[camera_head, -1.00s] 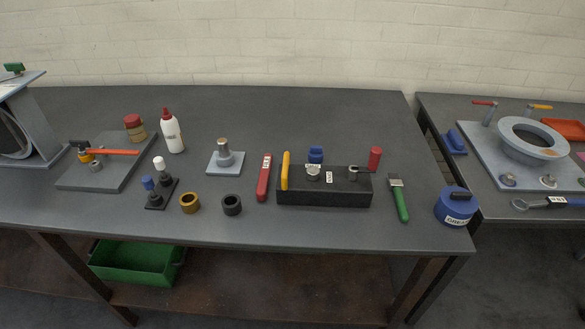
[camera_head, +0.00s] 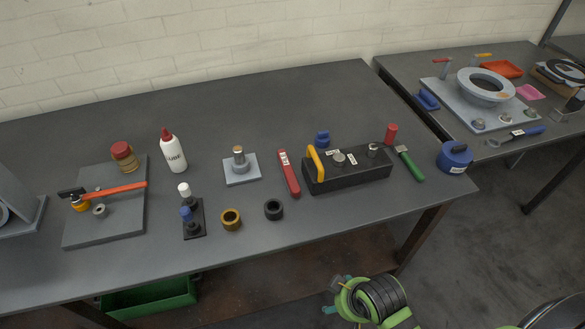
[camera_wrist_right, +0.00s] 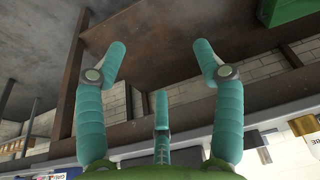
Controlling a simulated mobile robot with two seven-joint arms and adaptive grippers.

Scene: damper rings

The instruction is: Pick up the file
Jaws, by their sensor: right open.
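I cannot tell for certain which thing is the file. A slim red tool with a white label (camera_head: 288,172) lies flat on the bench, just left of a black block (camera_head: 350,175). A yellow bar (camera_head: 315,161) stands against the block's left end. A tool with a green handle (camera_head: 412,167) lies beyond the block's right end. My right gripper (camera_head: 334,295) is low in front of the bench, apart from all of these. In the right wrist view its teal fingers (camera_wrist_right: 160,62) are spread and empty, facing the bench's underside. My left gripper is out of view.
The bench top (camera_head: 300,105) is clear at the back. Its front edge lies between my right gripper and the tools. Dark ring (camera_head: 273,209) and brass ring (camera_head: 231,219) sit near that edge. A blue tub (camera_head: 455,157) stands at the right corner; a second bench adjoins.

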